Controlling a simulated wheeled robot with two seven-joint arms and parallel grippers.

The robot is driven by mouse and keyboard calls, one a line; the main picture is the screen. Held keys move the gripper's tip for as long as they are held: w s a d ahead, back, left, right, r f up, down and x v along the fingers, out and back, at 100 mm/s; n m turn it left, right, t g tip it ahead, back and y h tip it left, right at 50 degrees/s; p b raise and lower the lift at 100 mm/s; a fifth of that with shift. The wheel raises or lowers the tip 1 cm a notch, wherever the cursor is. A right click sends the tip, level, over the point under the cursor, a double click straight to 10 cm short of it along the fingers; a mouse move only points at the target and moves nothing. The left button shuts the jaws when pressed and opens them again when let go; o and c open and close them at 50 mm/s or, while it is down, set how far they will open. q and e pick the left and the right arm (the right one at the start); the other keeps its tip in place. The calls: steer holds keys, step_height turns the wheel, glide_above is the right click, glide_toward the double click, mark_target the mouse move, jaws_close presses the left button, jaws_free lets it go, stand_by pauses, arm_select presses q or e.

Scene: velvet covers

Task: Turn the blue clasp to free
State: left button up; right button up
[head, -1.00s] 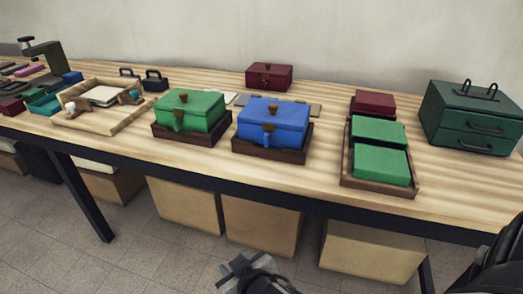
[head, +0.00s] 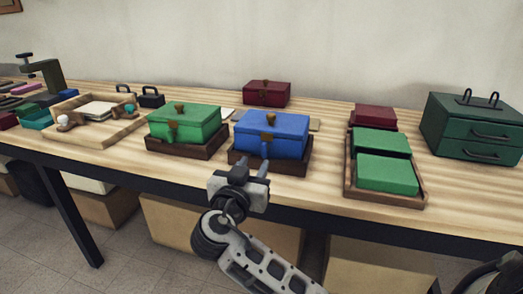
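The blue box (head: 272,135) sits on a dark wooden stand (head: 296,162) near the middle of the table. My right gripper (head: 254,168) is just in front of the box, below the clasp. Its two fingers are apart and point toward the box. Nothing shows between them; whether a finger touches the tab I cannot tell. The gripper hides part of the stand's front.
A green box (head: 190,120) on a similar stand is close on the left. A wooden tray (head: 420,203) with green boxes is on the right. A dark red box (head: 267,94) stands behind. A green drawer cabinet (head: 470,128) is at the far right.

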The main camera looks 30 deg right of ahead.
mark_target(263, 148)
steer(key=x, duration=0.7)
steer(key=shift+w, duration=0.1)
jaws_close()
